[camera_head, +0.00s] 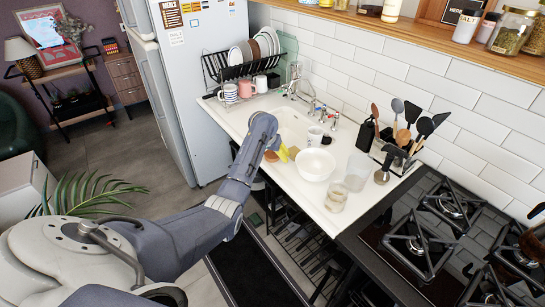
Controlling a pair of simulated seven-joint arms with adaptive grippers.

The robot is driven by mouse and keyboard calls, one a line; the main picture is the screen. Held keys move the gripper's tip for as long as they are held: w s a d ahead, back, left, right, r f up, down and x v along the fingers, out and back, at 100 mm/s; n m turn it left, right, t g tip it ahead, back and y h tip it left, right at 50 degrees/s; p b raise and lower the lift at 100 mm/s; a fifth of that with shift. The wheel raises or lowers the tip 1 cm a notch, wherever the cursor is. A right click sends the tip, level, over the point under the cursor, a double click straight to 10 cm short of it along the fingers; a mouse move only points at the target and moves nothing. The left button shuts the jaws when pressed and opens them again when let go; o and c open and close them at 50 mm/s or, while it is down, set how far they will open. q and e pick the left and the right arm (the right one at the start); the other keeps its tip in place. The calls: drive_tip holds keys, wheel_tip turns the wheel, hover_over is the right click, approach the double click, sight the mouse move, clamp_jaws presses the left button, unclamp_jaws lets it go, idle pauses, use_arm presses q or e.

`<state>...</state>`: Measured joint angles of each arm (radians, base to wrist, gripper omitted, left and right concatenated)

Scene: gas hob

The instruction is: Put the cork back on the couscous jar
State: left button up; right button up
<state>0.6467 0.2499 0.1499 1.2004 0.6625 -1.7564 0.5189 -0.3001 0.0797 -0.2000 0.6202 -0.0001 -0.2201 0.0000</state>
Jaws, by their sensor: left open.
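A small clear glass jar (336,198) with pale contents stands near the counter's front edge; it looks like the couscous jar, though I cannot read a label. A taller clear glass container (357,171) stands just behind it. My left gripper (278,147) is over the counter by the sink, left of the white bowl and well apart from the jar. It is small and partly hidden by my wrist; it is open. A brownish round thing (270,157) lies below it, possibly the cork; I cannot tell. My right gripper is out of view.
A yellow thing (284,154) is beside the gripper. A utensil holder (401,158) stands behind the glassware. The gas hob (387,229) is at right, the dish rack (247,68) at back left.

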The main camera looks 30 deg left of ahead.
sight(273, 153)
use_arm(q)
drive_tip(key=c, duration=1.1)
drive_tip(key=shift+r, duration=0.15)
wheel_tip(273, 153, up, 10)
drive_tip(key=shift+f, duration=0.1)
idle(0.4)
